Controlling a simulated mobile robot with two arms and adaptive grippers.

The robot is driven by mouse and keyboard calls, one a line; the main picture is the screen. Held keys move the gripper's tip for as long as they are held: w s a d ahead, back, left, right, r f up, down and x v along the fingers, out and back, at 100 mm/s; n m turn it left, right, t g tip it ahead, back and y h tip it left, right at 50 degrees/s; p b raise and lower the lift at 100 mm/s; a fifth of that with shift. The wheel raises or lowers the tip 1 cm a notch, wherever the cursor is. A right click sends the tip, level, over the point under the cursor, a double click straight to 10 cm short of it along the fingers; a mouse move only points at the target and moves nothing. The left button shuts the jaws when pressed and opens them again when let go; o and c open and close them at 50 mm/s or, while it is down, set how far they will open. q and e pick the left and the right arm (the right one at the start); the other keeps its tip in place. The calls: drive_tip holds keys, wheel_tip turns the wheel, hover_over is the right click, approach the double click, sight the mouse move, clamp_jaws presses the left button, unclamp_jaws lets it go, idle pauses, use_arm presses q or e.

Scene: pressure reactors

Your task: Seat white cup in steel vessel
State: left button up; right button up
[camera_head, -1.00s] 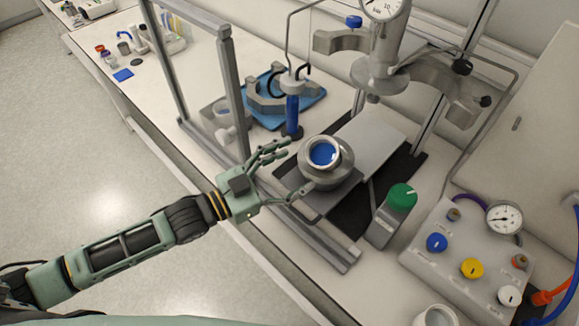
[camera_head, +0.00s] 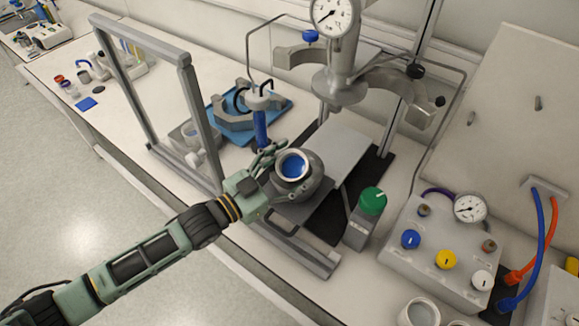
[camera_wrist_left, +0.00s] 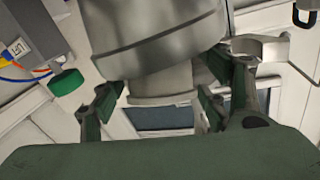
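The white cup (camera_head: 279,166), blue inside, sits upright at the mouth of the grey steel vessel (camera_head: 316,191). I cannot tell how deep it sits. In the left wrist view, which looks upside down, the steel vessel (camera_wrist_left: 155,35) fills the top and a pale narrower cylinder, seemingly the cup (camera_wrist_left: 160,87), projects from it. My left gripper (camera_head: 281,178) has its fingers on either side of the cup, close to it. In the left wrist view the gripper (camera_wrist_left: 160,103) looks open, with a gap at the left finger; contact at the right finger is unclear. My right gripper is out of view.
A green-knobbed box (camera_head: 371,202) stands just right of the vessel. A blue tray (camera_head: 276,112) with steel clamp parts lies behind. A gauge head (camera_head: 340,60) hangs above. A frame upright (camera_head: 203,130) stands close left. A valve panel (camera_head: 425,240) is at right.

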use_arm(q)
drive_tip(key=c, duration=0.9)
drive_tip(key=o, duration=1.2)
drive_tip(key=v, duration=1.2)
